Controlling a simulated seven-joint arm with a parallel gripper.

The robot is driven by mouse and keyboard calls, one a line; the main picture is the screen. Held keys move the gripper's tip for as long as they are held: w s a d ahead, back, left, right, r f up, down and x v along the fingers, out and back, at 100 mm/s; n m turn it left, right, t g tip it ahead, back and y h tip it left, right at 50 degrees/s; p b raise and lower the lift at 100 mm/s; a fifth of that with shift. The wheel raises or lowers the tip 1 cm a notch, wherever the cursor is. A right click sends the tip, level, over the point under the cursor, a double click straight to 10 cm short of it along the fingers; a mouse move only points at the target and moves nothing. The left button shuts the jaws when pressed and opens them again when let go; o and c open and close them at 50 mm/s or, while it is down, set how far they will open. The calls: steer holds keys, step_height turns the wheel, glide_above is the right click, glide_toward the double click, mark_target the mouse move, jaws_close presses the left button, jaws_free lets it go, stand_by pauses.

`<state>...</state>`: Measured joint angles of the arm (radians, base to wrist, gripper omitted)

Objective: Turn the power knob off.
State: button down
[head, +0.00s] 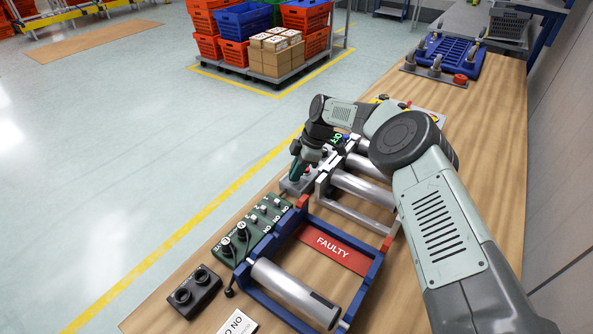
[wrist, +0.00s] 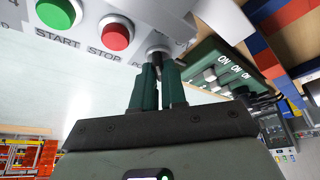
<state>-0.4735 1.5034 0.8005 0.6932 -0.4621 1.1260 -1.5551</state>
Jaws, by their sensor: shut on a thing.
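My gripper (head: 296,170) points down at the grey control box (head: 290,187) on the bench. In the wrist view its two green fingers (wrist: 160,70) are close together, shut on the power knob (wrist: 158,52), a dark knob on a light round base. The fingers hide much of the knob, so its setting cannot be read. The label beside it is partly covered; only "PO" shows. A red STOP button (wrist: 116,35) and a green START button (wrist: 57,12) sit beside the knob on the same panel.
A dark green switch panel (head: 250,229) with several switches and knobs stands near the box. A blue frame with a red FAULTY sign (head: 333,246) and silver rollers (head: 360,187) lie close by. A black two-knob box (head: 189,291) is at the front left.

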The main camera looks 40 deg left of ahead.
steer(key=c, duration=1.2)
jaws_free()
steer(key=shift+r, duration=0.1)
steer(key=v, duration=1)
steer(key=shift+w+d+r, duration=0.1)
steer(key=shift+d+r, duration=0.05)
steer(key=shift+r, duration=0.15)
